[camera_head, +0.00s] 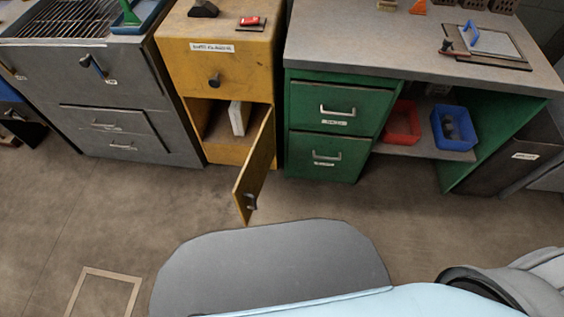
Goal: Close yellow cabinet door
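The yellow cabinet (218,72) stands at the upper left of centre, between a grey unit and a green desk. Its door (254,165) is open, hinged on the right side and swung out towards me. A dark handle (250,202) is near the door's free edge. Inside the open compartment a pale block-like object (238,117) stands on the right. Neither of my grippers shows in the head view; only part of my own body is visible at the bottom.
The grey unit (125,75) is to the left. The green desk (330,150) to the right has a grey top, two drawers, and a shelf with a red bin (401,122) and a blue bin (437,128). The floor (110,215) in front is clear, with a pale square outline at lower left.

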